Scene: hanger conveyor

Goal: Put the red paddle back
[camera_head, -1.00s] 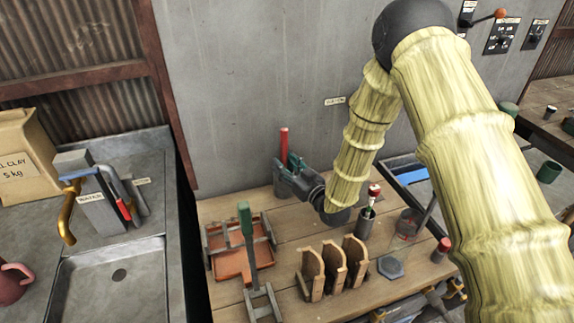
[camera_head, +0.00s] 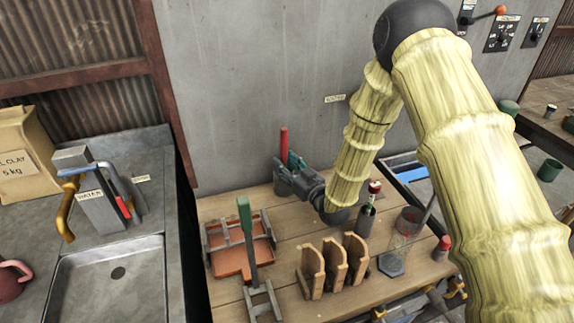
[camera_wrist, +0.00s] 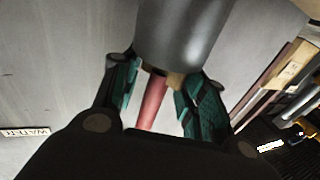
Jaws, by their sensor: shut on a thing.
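The red paddle (camera_head: 284,143) shows as an upright red handle above my gripper (camera_head: 288,180), near the grey wall. My gripper is shut on it above the back of the wooden table. In the wrist view the red handle (camera_wrist: 152,103) runs between the two green-padded fingers (camera_wrist: 160,95). The paddle's lower end is hidden behind my gripper in the head view. A green-handled paddle (camera_head: 245,222) stands upright to the left, by an orange-red tray (camera_head: 226,262) with grey bars and a small grey rack (camera_head: 262,302).
Slotted wooden holders (camera_head: 335,270) stand mid-table. A dark bottle with a red top (camera_head: 367,212), a glass vessel (camera_head: 402,232) and a red-topped container (camera_head: 442,247) stand to the right. A sink (camera_head: 110,270) with a tap lies left. Bare boards show between tray and holders.

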